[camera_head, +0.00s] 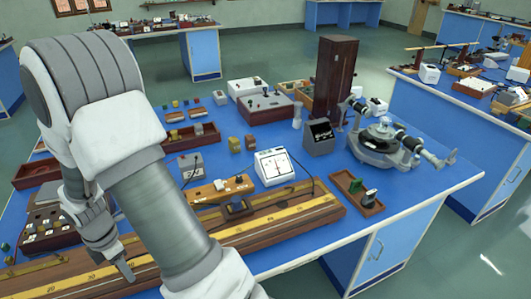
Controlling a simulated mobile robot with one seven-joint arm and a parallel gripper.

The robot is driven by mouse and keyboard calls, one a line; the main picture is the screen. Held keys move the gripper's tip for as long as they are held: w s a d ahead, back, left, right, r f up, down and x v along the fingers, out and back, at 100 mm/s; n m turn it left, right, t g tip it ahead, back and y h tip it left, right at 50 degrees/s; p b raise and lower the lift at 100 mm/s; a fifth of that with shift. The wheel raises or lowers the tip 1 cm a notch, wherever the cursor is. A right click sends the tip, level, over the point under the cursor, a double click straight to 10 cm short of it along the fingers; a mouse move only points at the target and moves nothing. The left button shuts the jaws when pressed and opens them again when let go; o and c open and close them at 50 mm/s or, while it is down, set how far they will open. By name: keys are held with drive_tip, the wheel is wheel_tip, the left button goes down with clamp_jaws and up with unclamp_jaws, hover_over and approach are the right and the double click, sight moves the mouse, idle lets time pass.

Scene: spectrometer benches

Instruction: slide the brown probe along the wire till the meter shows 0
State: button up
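A long wooden wire board with a yellow scale (290,213) lies along the front of the blue bench; the wire itself is too fine to make out. A small dark block with a brownish top (237,206) stands on the board near the scale and may be the brown probe. Behind it is an orange-brown block with knobs (218,189). The white meter (273,167) stands behind the board; its reading is too small to tell. My gripper (125,272) points down over the left part of the board, well left of the dark block. Its finger gap cannot be made out.
A spectrometer (385,143) stands at the bench's right. A small tray (355,193) lies right of the meter, with a dark cable between. A dark box of terminals (48,222) is left of my gripper. My arm hides part of the board.

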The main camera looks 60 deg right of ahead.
drive_tip(key=shift+o, duration=0.9)
drive_tip(key=shift+w, duration=0.15)
drive_tip(key=shift+w+r, duration=0.1)
drive_tip(key=shift+r, duration=0.5)
wheel_tip(320, 180, up, 16)
drive_tip(key=p, duration=0.2)
drive_tip(key=shift+r, duration=0.15)
